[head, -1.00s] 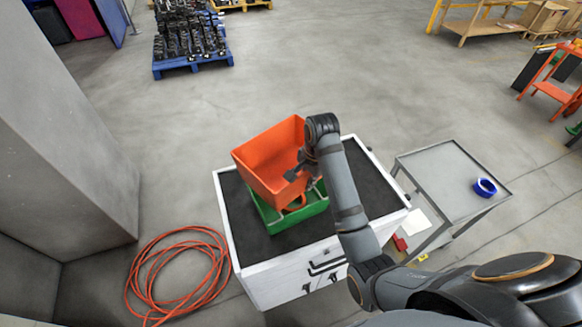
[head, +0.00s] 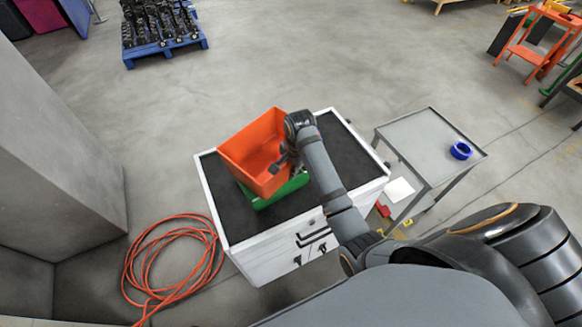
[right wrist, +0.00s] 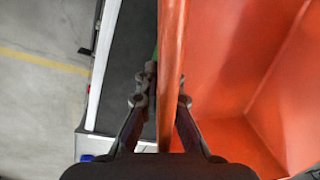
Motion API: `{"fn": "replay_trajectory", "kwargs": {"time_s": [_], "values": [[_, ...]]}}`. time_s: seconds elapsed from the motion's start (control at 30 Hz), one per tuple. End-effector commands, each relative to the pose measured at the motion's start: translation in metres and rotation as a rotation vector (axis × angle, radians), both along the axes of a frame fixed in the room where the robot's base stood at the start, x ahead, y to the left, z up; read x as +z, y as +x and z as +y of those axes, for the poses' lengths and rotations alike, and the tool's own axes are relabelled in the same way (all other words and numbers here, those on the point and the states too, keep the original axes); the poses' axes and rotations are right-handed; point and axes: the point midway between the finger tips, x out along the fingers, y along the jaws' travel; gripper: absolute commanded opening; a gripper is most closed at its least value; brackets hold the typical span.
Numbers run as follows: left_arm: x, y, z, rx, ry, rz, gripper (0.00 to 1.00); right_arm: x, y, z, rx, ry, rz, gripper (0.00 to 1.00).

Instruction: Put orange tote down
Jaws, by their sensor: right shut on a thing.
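The orange tote (head: 252,150) is tilted above a green tote (head: 264,198) on the black top of a white cabinet (head: 212,190). My right gripper (head: 286,164) is shut on the orange tote's wall, at its right side. In the right wrist view the two fingers (right wrist: 166,98) pinch the orange wall (right wrist: 172,60) between them, and the tote's inside (right wrist: 240,75) lies to the right. The orange tote hides much of the green one. I cannot tell whether the two totes touch. My left gripper is not in view.
The black cabinet top (head: 345,160) is bare to the right of the arm. A grey cart (head: 420,140) with a blue ring (head: 461,150) stands at the right. An orange hose (head: 150,270) lies coiled on the floor at the left. A grey pillar (head: 60,150) rises at the far left.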

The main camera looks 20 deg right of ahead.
Motion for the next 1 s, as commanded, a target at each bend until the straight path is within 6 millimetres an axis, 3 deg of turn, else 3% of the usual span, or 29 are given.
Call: {"fn": "replay_trajectory", "kwargs": {"time_s": [0.17,1.0], "values": [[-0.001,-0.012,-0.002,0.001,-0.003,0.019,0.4,0.001,0.001,0.0,0.0,0.001,-0.004,0.0],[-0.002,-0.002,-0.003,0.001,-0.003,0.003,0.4,-0.011,0.001,0.0,0.0,0.0,-0.003,0.0]]}}
